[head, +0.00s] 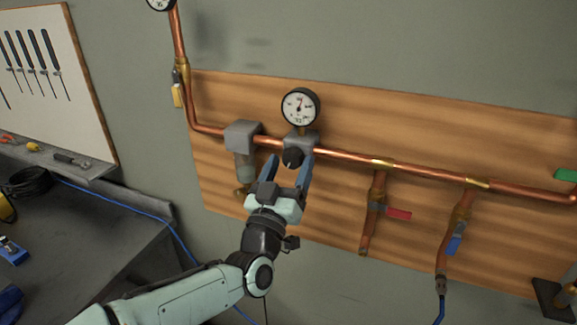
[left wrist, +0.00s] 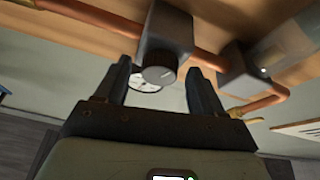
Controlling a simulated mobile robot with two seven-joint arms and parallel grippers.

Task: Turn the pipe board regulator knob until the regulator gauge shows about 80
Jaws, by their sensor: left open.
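The regulator knob (head: 293,157) is a dark round knob on the front of a grey regulator body (head: 301,140) on the copper pipe. The round white regulator gauge (head: 300,106) stands above it; its needle seems to point roughly upward, and its numbers are too small to read surely. My left gripper (head: 289,168) is open, with its blue-grey fingers pointing up at the knob, one on each side. In the left wrist view the knob (left wrist: 160,74) lies between the spread fingers (left wrist: 160,68), with gaps on both sides. My right gripper is not in view.
A grey filter unit (head: 242,135) hangs left of the regulator. Valves with a red handle (head: 399,213) and a blue handle (head: 454,245) are to the right on the wooden board (head: 440,150). A dark workbench (head: 90,235) stands at the left. The board above the gauge is clear.

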